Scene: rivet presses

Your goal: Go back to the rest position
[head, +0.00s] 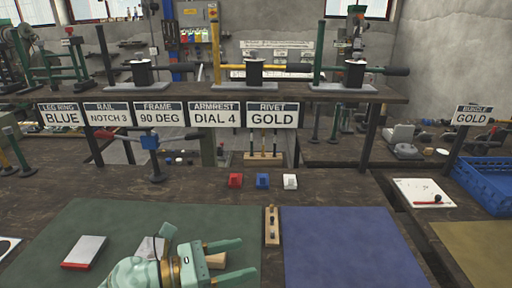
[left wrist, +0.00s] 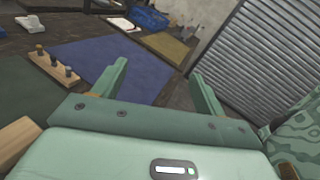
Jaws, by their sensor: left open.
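My left gripper (head: 236,261) is pale green and comes in at the bottom of the head view, over the green mat (head: 104,222). Its two fingers are spread and point right, with nothing held between them. In the left wrist view the open fingers (left wrist: 157,88) show with the blue mat (left wrist: 121,57) and floor beyond. A wooden block (head: 216,261) lies by the gripper, partly hidden by it. My right gripper is in neither view.
A wooden strip with pegs (head: 271,226) stands between the green mat and the blue mat (head: 345,250). A red-and-white box (head: 84,252) lies left. A blue crate (head: 485,182) stands right. The blue mat is clear.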

